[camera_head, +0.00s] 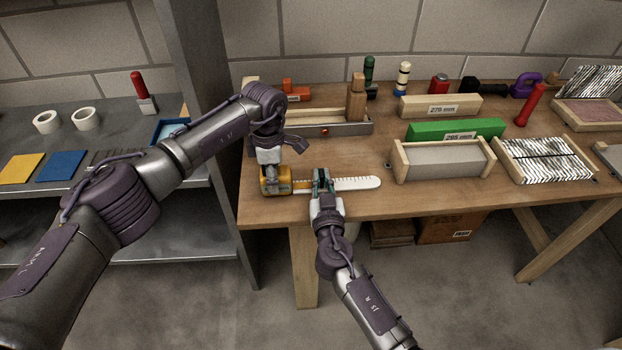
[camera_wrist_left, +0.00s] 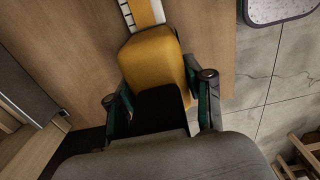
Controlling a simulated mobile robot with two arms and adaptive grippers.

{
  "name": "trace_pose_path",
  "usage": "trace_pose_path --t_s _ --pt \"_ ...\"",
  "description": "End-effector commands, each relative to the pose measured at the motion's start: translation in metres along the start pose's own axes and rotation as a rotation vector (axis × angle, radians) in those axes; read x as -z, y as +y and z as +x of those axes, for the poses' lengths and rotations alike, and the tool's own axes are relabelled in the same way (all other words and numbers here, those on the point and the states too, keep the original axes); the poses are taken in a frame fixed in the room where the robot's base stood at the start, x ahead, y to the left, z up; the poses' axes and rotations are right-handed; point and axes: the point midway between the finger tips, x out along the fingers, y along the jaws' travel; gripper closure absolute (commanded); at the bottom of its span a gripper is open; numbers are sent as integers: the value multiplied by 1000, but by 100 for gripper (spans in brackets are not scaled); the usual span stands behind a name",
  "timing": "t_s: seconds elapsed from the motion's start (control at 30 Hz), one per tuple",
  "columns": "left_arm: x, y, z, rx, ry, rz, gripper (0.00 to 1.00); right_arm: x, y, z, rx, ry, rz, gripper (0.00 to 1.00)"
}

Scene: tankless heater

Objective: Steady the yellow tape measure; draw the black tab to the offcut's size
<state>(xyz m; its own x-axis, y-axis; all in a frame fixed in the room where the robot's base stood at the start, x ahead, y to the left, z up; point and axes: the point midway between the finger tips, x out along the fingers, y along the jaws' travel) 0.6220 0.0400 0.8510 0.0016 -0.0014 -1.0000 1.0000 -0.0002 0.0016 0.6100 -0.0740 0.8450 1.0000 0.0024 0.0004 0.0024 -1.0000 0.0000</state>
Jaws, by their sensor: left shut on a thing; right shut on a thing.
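The yellow tape measure (camera_head: 275,181) lies near the bench's front left edge. My left gripper (camera_head: 268,168) comes down on it from above and is shut on it. In the left wrist view the tape measure (camera_wrist_left: 152,58) sits between the gripper's two fingers (camera_wrist_left: 160,105), its lower part dark. A yellow strip (camera_head: 302,185) runs right from it along a white strip with dark ticks (camera_head: 357,183). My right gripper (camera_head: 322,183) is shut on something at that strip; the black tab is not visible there. A wooden block (camera_head: 440,106) and a green block (camera_head: 432,130) carry size labels.
A wooden holder with a grey face (camera_head: 445,163) stands right of the strip. A long tray (camera_head: 315,126) lies behind the tape measure. Several tools line the back wall. A grey shelf unit (camera_head: 222,215) stands close on the left. The bench front is clear right of the strip.

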Motion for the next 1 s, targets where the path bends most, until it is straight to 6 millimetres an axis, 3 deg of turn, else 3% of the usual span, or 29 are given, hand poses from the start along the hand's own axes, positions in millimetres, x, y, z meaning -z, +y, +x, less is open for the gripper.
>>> trace_pose_path --t_s 0.03,0.2,0.5,0.7,1.0 --pt "2 -1 3 5 3 -3 99 -2 16 0 -8 -1 -4 100" --pt "2 -1 3 6 3 -3 99 -2 59 0 -10 -2 -3 100" --pt "2 -1 3 6 4 -3 99 -2 115 0 -9 -3 -2 100" --pt "2 -1 3 6 5 -2 99 -2 128 -1 -8 -3 -2 100" --pt "2 -1 3 6 5 -3 99 -2 129 -1 -7 -3 -2 100"
